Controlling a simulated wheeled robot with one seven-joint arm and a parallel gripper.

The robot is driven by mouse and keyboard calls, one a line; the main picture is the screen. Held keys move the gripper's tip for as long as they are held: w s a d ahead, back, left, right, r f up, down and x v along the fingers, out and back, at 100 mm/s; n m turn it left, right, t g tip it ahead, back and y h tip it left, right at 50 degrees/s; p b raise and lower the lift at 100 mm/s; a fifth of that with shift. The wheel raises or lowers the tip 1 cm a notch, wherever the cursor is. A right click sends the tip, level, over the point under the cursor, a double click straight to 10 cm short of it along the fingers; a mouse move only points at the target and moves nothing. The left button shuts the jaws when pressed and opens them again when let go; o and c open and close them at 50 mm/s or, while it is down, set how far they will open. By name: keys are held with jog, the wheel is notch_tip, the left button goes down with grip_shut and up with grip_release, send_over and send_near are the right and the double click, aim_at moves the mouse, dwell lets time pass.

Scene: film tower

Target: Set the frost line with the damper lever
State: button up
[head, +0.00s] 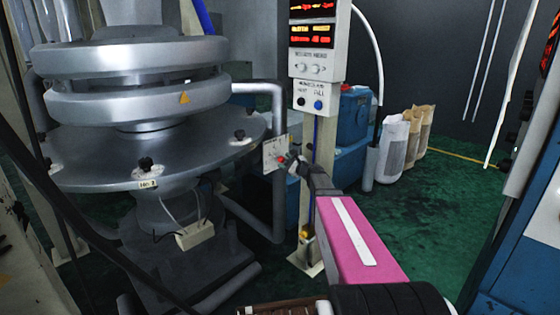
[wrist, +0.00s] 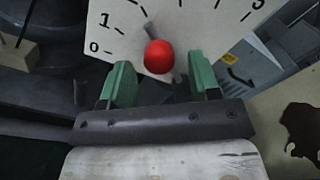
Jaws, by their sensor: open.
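The damper lever's red knob (wrist: 158,57) stands in front of a white scale plate (wrist: 120,18) marked with numbers from 0 upward. In the wrist view a dark pointer lies just above the knob, between the 1 and the higher marks. My gripper (wrist: 160,85) has its two green fingers apart, one to each side and slightly below the knob; contact is not visible. In the head view the plate (head: 270,155) sits on the grey pipe beside the round metal die, with the red knob (head: 281,159) at the tip of my gripper (head: 290,160).
A control post (head: 318,60) with red displays and buttons stands just behind my arm. The large round die (head: 140,150) fills the left. Several sacks (head: 395,145) and a blue machine (head: 353,115) stand behind. Green floor (head: 450,190) is open to the right.

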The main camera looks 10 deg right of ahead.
aim_at(279, 153)
jog(key=shift+x, duration=2.05)
grip_shut()
jog(key=shift+w+d+r+m, duration=0.25)
jog(key=shift+d+r+m, duration=0.2)
jog(key=shift+m, duration=0.45)
jog(key=shift+w+d+r+m, duration=0.3)
jog(key=shift+r+m, duration=0.2)
jog(key=shift+m, duration=0.4)
grip_release()
jog(key=shift+s, duration=0.15)
jog(key=v, duration=1)
jog(key=shift+s+d, duration=0.2)
jog(key=shift+s, duration=0.05)
